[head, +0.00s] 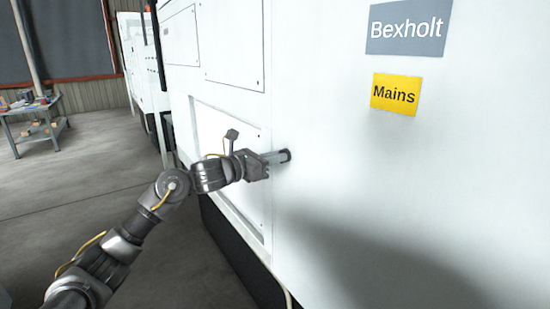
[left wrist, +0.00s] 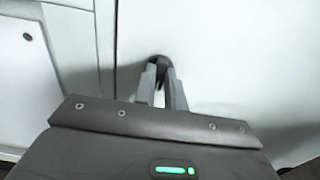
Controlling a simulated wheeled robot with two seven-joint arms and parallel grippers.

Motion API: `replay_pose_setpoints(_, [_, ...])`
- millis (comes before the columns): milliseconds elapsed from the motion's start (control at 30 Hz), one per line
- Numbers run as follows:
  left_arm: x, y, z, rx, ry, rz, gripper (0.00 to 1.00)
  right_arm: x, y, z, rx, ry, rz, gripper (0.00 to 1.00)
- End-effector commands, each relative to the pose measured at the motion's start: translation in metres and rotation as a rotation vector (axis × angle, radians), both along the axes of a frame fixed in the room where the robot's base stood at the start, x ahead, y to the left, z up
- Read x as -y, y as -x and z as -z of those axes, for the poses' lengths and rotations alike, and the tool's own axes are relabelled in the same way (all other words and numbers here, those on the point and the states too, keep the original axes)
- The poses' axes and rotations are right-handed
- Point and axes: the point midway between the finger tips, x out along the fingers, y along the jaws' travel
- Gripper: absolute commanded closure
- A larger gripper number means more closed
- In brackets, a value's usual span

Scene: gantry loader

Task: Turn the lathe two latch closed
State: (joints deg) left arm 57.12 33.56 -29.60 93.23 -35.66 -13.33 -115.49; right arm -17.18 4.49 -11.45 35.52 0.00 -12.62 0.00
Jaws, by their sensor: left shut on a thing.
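A small dark latch (head: 285,155) sits on the white side panel of a large machine in the head view. My left gripper (head: 276,158) reaches it from the left, with its fingers against the panel at the latch. In the left wrist view the latch (left wrist: 159,62) shows as a dark rounded piece at the tips of my left gripper (left wrist: 160,80). The two fingers are shut on it. The fingers hide much of the latch, and I cannot tell its angle. My right gripper is not in view.
The white machine (head: 350,190) fills the right side, with a grey "Bexholt" sign (head: 406,27) and a yellow "Mains" sign (head: 395,94). A work table (head: 38,110) with small items stands far left. The floor between is clear.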

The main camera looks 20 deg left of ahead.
Motion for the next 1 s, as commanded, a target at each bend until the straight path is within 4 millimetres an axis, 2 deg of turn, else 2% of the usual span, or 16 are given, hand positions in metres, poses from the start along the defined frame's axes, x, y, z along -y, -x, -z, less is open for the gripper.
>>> replay_pose_setpoints(467, [-0.001, 0.000, 0.000, -0.066, 0.081, -0.001, 1.00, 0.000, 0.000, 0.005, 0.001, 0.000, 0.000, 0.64])
replay_pose_setpoints(1000, [-0.002, -0.002, 0.000, -0.373, 0.454, -0.001, 1.00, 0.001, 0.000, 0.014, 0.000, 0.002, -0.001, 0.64])
